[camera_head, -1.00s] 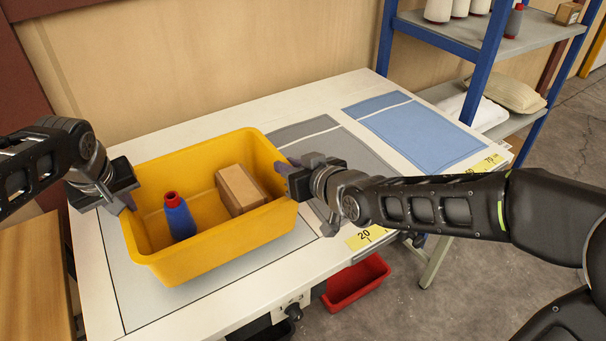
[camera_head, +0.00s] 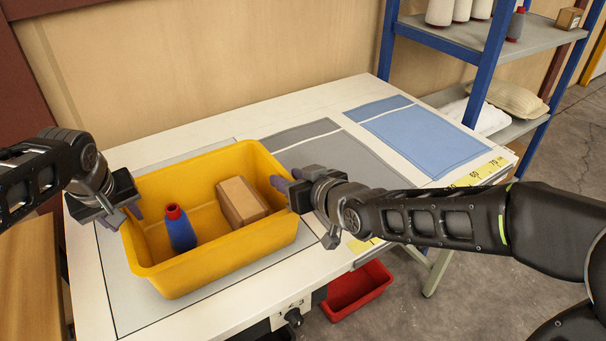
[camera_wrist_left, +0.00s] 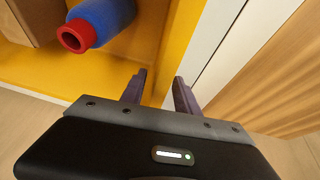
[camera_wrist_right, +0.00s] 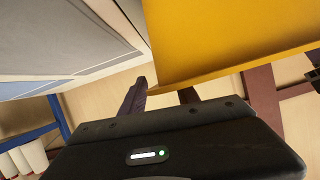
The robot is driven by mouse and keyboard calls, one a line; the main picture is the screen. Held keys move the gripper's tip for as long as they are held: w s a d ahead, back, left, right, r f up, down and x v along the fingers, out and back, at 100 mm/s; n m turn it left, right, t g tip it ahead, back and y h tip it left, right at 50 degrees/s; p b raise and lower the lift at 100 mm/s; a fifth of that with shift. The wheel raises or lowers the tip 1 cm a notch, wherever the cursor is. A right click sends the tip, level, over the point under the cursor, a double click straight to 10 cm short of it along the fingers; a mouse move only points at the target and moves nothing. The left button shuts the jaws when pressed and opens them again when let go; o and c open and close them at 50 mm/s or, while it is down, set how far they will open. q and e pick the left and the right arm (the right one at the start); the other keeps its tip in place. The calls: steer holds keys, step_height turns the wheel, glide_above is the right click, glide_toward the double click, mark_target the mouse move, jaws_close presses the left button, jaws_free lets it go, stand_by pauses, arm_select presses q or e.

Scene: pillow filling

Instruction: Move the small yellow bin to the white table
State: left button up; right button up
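The yellow bin (camera_head: 205,268) is on the white table (camera_head: 235,322), over the outlined grey area at its left end, and looks upright. It holds a blue spool with a red top (camera_head: 181,230) and a brown box (camera_head: 241,201). My left gripper (camera_head: 122,214) is at the bin's left rim with its fingers apart. In the left wrist view the bin's wall (camera_wrist_left: 178,45) runs towards the gap between the fingers. My right gripper (camera_head: 284,180) is at the right rim, fingers apart.
A grey mat (camera_head: 345,150) and a blue mat (camera_head: 425,138) lie flat on the table's right part. A blue shelf rack (camera_head: 480,75) stands behind at right. A red bin (camera_head: 358,290) is below the table edge. A wooden surface (camera_head: 30,280) is at left.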

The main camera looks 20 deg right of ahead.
arm_select(q)
steer(key=v, duration=1.2)
arm_select(e)
steer(key=v, duration=0.7)
steer(key=shift+s, duration=0.25)
steer(key=shift+r, duration=0.1)
